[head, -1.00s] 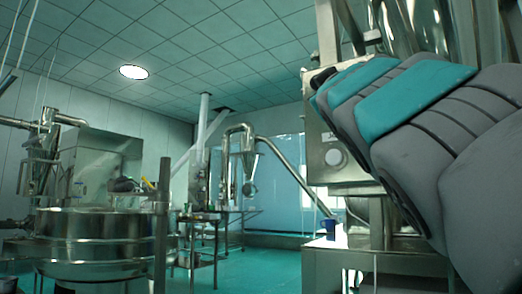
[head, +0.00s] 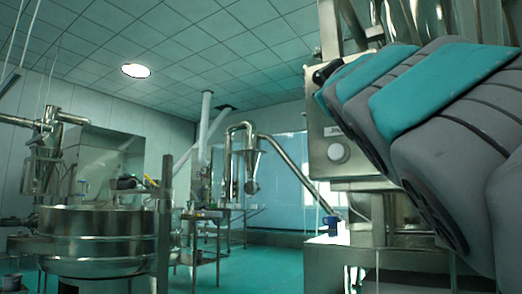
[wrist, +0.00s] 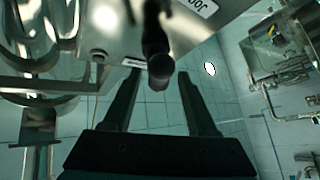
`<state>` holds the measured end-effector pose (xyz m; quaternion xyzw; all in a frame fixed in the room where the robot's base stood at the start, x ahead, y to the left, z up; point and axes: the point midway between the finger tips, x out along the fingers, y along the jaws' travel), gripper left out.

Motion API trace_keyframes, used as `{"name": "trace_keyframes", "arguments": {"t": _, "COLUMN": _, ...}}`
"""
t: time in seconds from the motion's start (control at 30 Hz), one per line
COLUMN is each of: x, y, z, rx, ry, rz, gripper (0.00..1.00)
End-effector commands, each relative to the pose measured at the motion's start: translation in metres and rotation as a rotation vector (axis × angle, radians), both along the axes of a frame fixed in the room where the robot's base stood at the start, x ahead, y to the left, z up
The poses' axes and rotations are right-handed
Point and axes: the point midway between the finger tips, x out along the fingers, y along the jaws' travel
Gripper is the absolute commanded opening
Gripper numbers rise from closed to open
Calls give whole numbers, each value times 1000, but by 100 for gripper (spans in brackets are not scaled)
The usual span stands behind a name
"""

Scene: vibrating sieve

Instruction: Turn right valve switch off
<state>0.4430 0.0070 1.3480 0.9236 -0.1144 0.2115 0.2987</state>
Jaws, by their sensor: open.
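A black handle (wrist: 155,40) with a rounded end sticks out from a steel cabinet (wrist: 112,30) in the wrist view. My gripper (wrist: 159,73) is open, with one dark finger on each side of the handle's rounded end in the picture. Gaps show between the handle and both fingers; I cannot tell how deep it sits between them. In the head view, a black handle (head: 325,71) shows at the upper left edge of the cabinet (head: 335,172), partly behind my teal and grey arm. My gripper is not visible there.
A steel table (head: 335,262) with a blue object (head: 331,224) stands below. A large round sieve (head: 97,232) stands at the left. The teal floor (head: 262,265) between is open.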

Motion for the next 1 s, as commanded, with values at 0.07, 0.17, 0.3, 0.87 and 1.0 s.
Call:
{"name": "trace_keyframes", "arguments": {"t": 0.07, "x": -11, "y": 1, "z": -7, "rx": -1, "ry": -1, "rz": -1, "gripper": 58}}
{"name": "trace_keyframes", "arguments": {"t": 0.17, "x": -24, "y": 1, "z": -14, "rx": 0, "ry": -1, "rz": -1, "gripper": 58}}
{"name": "trace_keyframes", "arguments": {"t": 0.3, "x": -38, "y": 3, "z": -20, "rx": 0, "ry": 0, "rz": 0, "gripper": 58}}
{"name": "trace_keyframes", "arguments": {"t": 0.87, "x": -45, "y": 4, "z": -24, "rx": 0, "ry": 2, "rz": 0, "gripper": 58}}
{"name": "trace_keyframes", "arguments": {"t": 1.0, "x": -45, "y": 4, "z": -24, "rx": 0, "ry": 2, "rz": 0, "gripper": 58}}
